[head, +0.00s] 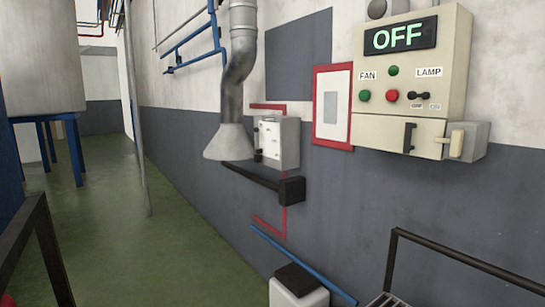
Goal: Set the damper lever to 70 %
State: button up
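A grey metal duct (240,65) with a flared hood (229,143) comes down along the wall. A small light-grey box (276,142) is on the wall right of the hood. A dark bar (258,178) runs below the hood to a black block (291,190). A cream handle (456,143) sticks out from a grey side box (474,140) at the right of the control panel. I cannot tell which of these is the damper lever, and no percentage marks are readable. My gripper is not in view.
The cream control panel (453,65) shows OFF on its display (401,36), above FAN and LAMP controls. A red-framed board (333,106) hangs left of it. Dark rails (460,262) and a white bin (298,290) stand low in front. Green floor (150,240) is open at left.

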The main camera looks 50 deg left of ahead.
aim_at(257, 157)
jog(key=u, duration=2.05)
jog(key=k, duration=0.45)
jog(key=u, duration=0.2)
jog(key=i, duration=1.15)
jog(key=u, duration=0.4)
jog(key=i, duration=2.25)
jog(key=z, duration=0.2)
